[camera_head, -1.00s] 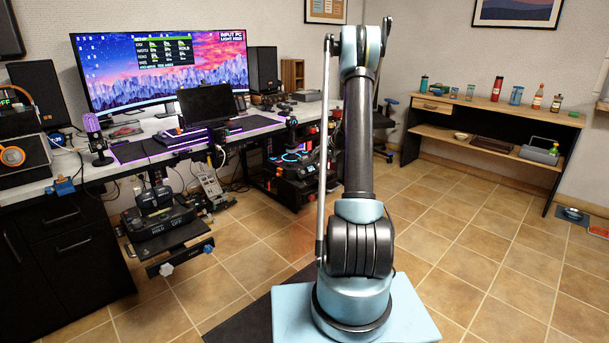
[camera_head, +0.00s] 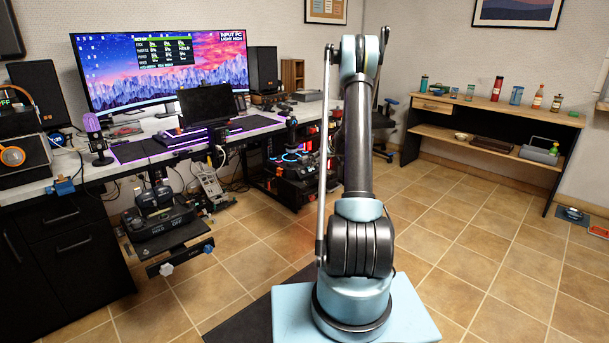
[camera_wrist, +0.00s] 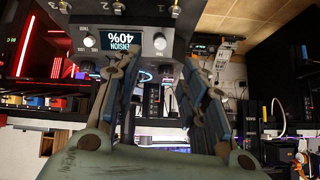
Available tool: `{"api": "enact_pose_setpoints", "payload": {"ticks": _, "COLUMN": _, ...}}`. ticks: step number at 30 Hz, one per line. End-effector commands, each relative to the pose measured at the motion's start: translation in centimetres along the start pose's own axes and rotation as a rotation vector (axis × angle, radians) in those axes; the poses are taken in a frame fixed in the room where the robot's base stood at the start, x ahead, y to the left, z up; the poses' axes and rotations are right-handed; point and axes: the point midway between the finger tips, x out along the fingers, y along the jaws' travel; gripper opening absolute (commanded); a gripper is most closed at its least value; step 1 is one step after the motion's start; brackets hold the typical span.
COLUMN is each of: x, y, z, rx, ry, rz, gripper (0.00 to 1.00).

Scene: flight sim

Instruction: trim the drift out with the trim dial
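The left finger overlaps the display's lower right in the picture; contact cannot be told. In the head view my gripper is hidden behind my arm.
In the head view, the desk (camera_head: 130,165) carries a wide monitor (camera_head: 160,72) and speakers. A low control unit (camera_head: 160,225) and a joystick unit (camera_head: 292,165) stand by it. A wooden shelf table (camera_head: 490,112) holds bottles at right.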

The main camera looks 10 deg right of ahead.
Motion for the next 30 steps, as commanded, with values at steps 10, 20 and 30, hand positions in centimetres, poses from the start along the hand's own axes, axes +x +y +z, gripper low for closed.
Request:
{"api": "enact_pose_setpoints", "payload": {"ticks": 10, "x": 5.8, "y": -0.1, "z": 0.0, "rx": 0.0, "ry": 0.0, "rz": -0.002, "gripper": 0.39}}
{"api": "enact_pose_setpoints", "payload": {"ticks": 20, "x": 10.6, "y": -0.1, "z": 0.0, "rx": 0.0, "ry": 0.0, "rz": -0.001, "gripper": 0.39}}
{"api": "enact_pose_setpoints", "payload": {"ticks": 30, "x": 12.6, "y": 0.0, "z": 0.0, "rx": 0.002, "ry": 0.0, "rz": 0.0, "gripper": 0.39}}
